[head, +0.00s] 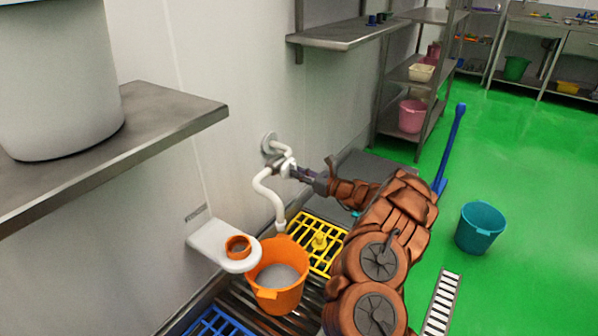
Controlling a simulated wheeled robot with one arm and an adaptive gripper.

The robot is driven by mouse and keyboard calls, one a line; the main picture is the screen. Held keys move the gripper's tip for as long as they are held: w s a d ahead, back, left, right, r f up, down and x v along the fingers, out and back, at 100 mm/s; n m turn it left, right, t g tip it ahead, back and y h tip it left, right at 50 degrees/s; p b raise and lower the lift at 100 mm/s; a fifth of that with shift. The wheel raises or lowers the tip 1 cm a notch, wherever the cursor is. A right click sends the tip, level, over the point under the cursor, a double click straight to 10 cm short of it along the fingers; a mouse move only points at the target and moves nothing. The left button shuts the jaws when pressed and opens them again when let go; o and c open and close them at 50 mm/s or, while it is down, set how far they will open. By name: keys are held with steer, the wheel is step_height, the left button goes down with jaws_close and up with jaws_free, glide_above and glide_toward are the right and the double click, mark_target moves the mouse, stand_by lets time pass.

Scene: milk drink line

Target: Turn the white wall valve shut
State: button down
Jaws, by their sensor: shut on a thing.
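The white wall valve (271,147) sticks out from the wall at the middle of the head view. Its white curved pipe (268,190) bends down and ends above an orange bucket (278,297). My gripper (293,170) reaches in from the right and is shut at the valve's handle. The handle is small and mostly hidden by the fingers, so its angle cannot be told. The orange bucket stands below the spout and holds a pale grey-white content. I cannot tell whether liquid is running from the spout.
A white wall bracket (212,245) with an orange cup (238,247) juts out left of the bucket. A yellow grate (336,262) lies beside the bucket. A steel shelf (165,118) bearing a large pot is at left. A teal bucket (480,228) stands on the open green floor.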

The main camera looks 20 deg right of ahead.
steer(key=shift+a+f, duration=0.1)
stand_by(0.4)
steer(key=c, duration=1.2)
jaws_free()
steer(key=v, duration=1.2)
